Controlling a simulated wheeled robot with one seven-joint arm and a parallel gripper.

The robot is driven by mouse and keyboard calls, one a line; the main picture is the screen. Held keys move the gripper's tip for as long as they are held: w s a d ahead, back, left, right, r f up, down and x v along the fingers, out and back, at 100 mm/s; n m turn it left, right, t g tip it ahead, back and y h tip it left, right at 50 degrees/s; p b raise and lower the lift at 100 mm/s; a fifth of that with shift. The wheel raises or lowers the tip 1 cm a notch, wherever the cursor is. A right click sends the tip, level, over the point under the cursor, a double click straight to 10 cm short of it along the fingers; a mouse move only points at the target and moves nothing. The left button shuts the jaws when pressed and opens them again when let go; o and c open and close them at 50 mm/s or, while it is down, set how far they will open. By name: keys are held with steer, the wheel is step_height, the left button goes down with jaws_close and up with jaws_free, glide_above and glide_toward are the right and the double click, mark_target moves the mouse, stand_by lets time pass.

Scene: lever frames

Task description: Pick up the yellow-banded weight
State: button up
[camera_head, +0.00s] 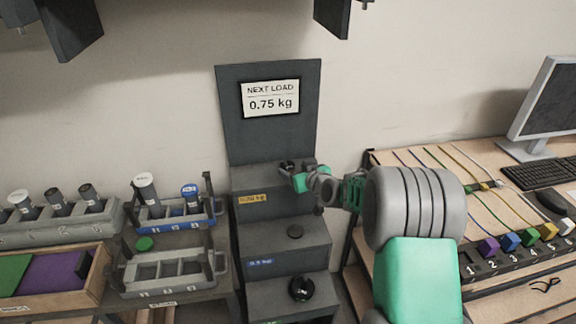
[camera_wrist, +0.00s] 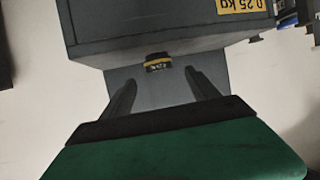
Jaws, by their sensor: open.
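The yellow-banded weight (camera_wrist: 158,62) shows in the wrist view as a small dark piece with a yellow band, at the edge of the dark stepped stand (camera_wrist: 145,35). My gripper (camera_wrist: 160,78) is open, its two fingers apart on either side of the weight's line, with the weight just beyond the tips. In the head view my gripper (camera_head: 300,172) is at the top step of the stand (camera_head: 262,222), by the yellow 0.25 kg label (camera_head: 253,199). There the weight is hard to tell from the dark fingers.
A sign (camera_head: 270,98) on the back panel reads "NEXT LOAD 0.75 kg". Racks with cylinders (camera_head: 180,215) stand left. A bench with coloured blocks (camera_head: 510,262) and a monitor (camera_head: 548,95) stands right.

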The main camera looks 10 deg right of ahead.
mark_target(290, 167)
steer(key=p+x, duration=0.1)
steer(key=x, duration=0.4)
steer(key=shift+d+f+p, duration=0.1)
steer(key=shift+f+p, duration=0.05)
steer(key=shift+p, duration=0.15)
steer(key=shift+s, duration=0.1)
steer(key=shift+c, duration=0.2)
jaws_close()
